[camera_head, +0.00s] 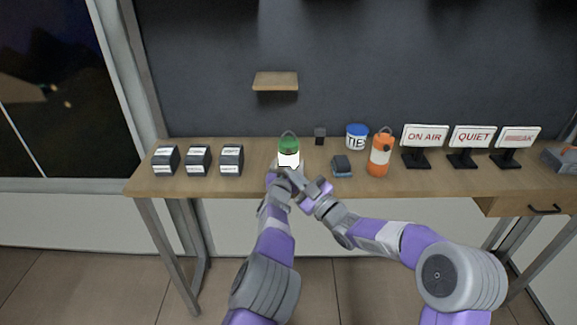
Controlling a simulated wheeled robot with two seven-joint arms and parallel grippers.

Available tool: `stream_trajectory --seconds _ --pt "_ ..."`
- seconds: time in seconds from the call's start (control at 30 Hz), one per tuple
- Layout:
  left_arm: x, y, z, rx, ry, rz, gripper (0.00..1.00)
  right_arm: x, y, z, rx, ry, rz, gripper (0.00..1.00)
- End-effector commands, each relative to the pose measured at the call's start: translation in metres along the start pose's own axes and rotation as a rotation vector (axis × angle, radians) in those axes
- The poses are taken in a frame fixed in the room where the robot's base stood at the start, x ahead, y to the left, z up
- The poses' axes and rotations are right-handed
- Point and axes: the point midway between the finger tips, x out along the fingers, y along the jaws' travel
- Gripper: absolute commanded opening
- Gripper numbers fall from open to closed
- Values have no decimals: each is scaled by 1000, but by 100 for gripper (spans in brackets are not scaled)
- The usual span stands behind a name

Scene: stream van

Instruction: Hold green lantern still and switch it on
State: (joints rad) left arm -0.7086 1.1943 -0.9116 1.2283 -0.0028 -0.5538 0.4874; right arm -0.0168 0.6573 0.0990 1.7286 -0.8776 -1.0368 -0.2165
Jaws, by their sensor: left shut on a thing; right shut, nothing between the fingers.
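The green lantern (289,146) stands upright on the table, with a green top, a wire handle and a bright white lower body. My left gripper (284,169) is shut on the lantern's lower part from the front. My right gripper (304,181) is shut and empty, just in front of and to the right of the lantern's base. The grippers hide the lantern's lowest part, and I cannot make out its switch or whether the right fingers touch it.
An orange lantern (379,156), a tub with a blue lid (356,137) and a dark blue-grey block (341,165) stand to the right. Three dark labelled blocks (198,160) are on the left. Signs (424,137) stand further right. A small shelf (275,81) is on the wall above.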

Motion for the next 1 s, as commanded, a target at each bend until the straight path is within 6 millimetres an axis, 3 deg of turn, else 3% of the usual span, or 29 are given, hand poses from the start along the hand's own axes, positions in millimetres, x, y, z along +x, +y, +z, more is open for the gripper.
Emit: stream_trajectory --seconds 0.23,0.27,0.4,0.73,1.0 --pt "0 0 -1 0 2 0 37 0 0 0 0 0 0 0" --pt "0 0 -1 0 2 0 78 0 0 0 0 0 0 0" --pt "0 0 -1 0 1 0 100 0 0 0 0 0 0 0" --pt "-3 0 -1 -1 1 0 100 0 0 0 0 0 0 0" --pt "-28 0 -1 -2 0 0 100 0 0 0 0 0 0 0"
